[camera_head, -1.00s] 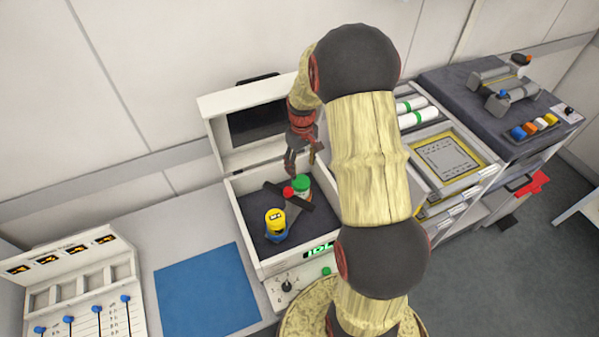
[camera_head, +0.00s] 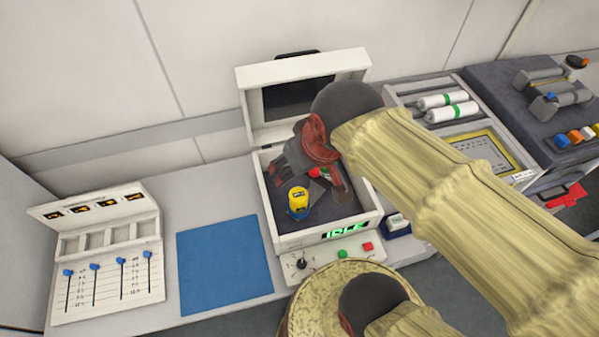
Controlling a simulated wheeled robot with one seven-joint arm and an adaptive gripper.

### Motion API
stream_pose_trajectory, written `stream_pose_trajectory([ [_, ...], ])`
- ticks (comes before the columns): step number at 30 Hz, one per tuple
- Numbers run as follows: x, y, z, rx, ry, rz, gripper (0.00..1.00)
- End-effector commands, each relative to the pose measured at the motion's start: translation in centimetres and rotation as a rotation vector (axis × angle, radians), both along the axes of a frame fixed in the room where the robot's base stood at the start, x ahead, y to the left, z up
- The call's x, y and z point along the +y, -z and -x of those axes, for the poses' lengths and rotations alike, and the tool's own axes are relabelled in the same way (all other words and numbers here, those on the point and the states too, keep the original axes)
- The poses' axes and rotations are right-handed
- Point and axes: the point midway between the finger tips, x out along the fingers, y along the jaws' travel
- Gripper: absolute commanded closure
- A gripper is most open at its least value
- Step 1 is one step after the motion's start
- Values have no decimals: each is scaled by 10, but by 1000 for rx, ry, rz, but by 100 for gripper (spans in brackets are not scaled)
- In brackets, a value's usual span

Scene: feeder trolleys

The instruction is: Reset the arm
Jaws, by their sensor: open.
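My gripper (camera_head: 308,172) is open, with its fingers spread over the inside of the white open-lidded box (camera_head: 330,236). My arm reaches to it from the right and hides part of the box's right side. A yellow-and-blue container (camera_head: 298,202) stands in the box, in front of the gripper.
A blue mat (camera_head: 224,266) lies left of the box. A panel with blue sliders (camera_head: 108,262) stands farther left. To the right are a rack with white-and-green cylinders (camera_head: 447,106) and a dark-topped trolley (camera_head: 520,112). A small blue bin (camera_head: 397,228) sits beside the box.

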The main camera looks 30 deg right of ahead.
Motion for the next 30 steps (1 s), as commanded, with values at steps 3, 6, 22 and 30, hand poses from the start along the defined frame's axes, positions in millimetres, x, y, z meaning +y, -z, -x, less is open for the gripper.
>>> stream_pose_trajectory([
  [3, 8, -2, 17, -29, -5, -11, 42],
  [6, 10, -2, 23, -37, -4, -15, 42],
  [22, 10, 19, 23, -37, -4, -15, 42],
  [30, 10, 74, 23, -37, -4, -15, 42],
])
